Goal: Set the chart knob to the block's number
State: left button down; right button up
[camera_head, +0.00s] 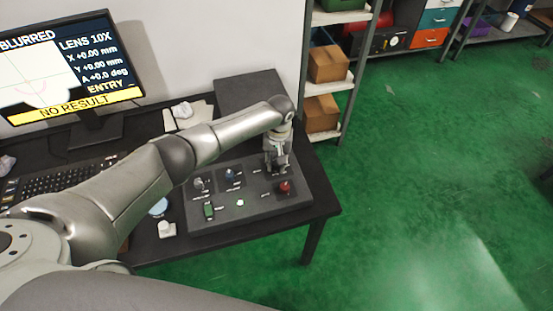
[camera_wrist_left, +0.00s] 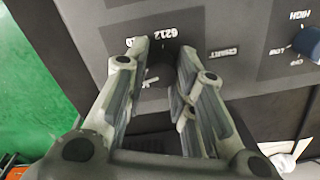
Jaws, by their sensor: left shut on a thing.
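My left gripper (camera_head: 277,170) is over the far right part of the dark control panel (camera_head: 262,205). In the left wrist view its two fingers (camera_wrist_left: 163,80) stand on both sides of the dark chart knob (camera_wrist_left: 158,68), shut on it. The knob's exact setting cannot be told. I cannot identify the block or read its number. My right gripper is not in view.
The panel also carries a blue knob (camera_head: 230,175), a red button (camera_head: 286,187) and a green switch (camera_head: 209,211). A monitor (camera_head: 60,65) reads BLURRED and NO RESULT. A keyboard (camera_head: 65,182) lies on the black table. Shelves with boxes (camera_head: 327,63) stand behind; green floor is clear at right.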

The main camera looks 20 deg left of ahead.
aim_at(275, 164)
pick_arm(q)
jog(key=m, duration=0.5)
jog(key=shift+m+p, duration=0.3)
jog(key=shift+m, duration=0.1)
jog(key=m, duration=1.2)
jog(key=shift+m, duration=0.3)
jog(key=m+b, duration=0.1)
jog(key=m, duration=0.4)
jog(key=shift+m+h, duration=0.3)
jog(key=shift+m, duration=0.1)
jog(key=c, duration=1.2)
grip_release()
jog(key=shift+s, duration=0.1)
jog(key=r, duration=1.2)
jog(key=shift+s+a, duration=0.1)
jog(key=shift+s, duration=0.1)
